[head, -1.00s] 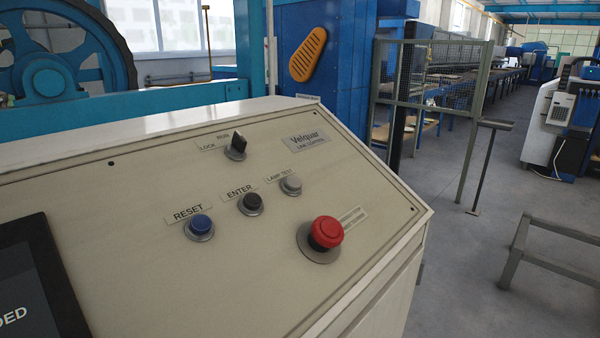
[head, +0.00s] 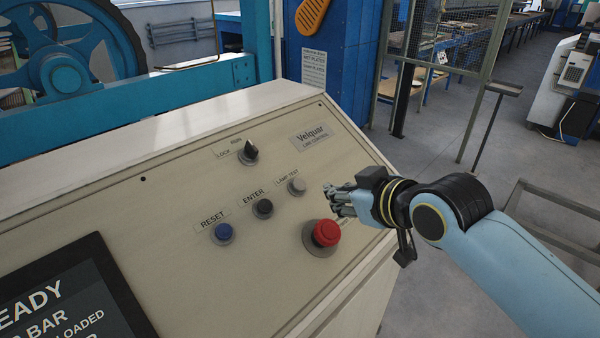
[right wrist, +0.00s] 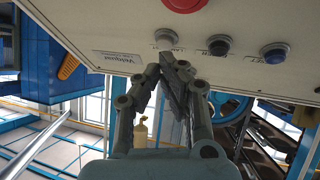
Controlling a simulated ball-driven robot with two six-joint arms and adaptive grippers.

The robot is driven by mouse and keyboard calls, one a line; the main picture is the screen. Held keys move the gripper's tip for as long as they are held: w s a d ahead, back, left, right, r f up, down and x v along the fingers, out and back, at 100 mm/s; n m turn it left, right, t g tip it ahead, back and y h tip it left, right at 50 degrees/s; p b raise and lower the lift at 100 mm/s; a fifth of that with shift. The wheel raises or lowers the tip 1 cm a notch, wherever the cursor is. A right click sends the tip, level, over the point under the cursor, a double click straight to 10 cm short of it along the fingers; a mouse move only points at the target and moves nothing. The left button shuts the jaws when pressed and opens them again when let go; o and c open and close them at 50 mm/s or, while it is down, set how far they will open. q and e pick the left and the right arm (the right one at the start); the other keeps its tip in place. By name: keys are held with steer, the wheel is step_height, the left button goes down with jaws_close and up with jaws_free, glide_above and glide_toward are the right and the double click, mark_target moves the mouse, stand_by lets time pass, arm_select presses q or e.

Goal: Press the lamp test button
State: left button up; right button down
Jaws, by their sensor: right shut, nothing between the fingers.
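The lamp test button (head: 296,186) is a small light grey button in a round collar on the cream control panel (head: 190,190), below its "LAMP TEST" label. My right gripper (head: 332,200) is shut and empty, just right of the button and above the red mushroom button. In the right wrist view the shut fingertips (right wrist: 168,58) point toward the panel, and the lamp test button (right wrist: 166,38) shows just beyond them. I see no clear contact with the button. My left gripper is not in view.
The red mushroom button (head: 325,233) is close below my right gripper. The black ENTER button (head: 263,208), blue RESET button (head: 222,233) and black mode selector (head: 248,151) are to the left. A dark screen (head: 75,300) is at lower left.

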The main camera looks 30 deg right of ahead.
steer(key=w+r+t, duration=0.3)
steer(key=w+r, duration=0.2)
steer(key=r, duration=0.1)
steer(key=shift+d+r+y, duration=0.2)
steer(key=shift+y, duration=0.1)
steer(key=shift+w, duration=0.1)
steer(key=b, duration=0.7)
glide_above(299, 185)
steer(key=s+d, duration=0.2)
steer(key=s, duration=0.1)
steer(key=f, duration=0.6)
steer(key=shift+s+a, duration=0.15)
steer(key=shift+a, duration=0.05)
steer(key=shift+w+a+f+b, duration=0.2)
steer(key=shift+w+f+b, duration=0.2)
steer(key=shift+w+f, duration=0.35)
steer(key=shift+s+f, duration=0.1)
steer(key=shift+f, duration=0.05)
steer(key=shift+w+a+f, duration=0.1)
steer(key=shift+w+f, duration=0.1)
steer(key=shift+f, duration=0.05)
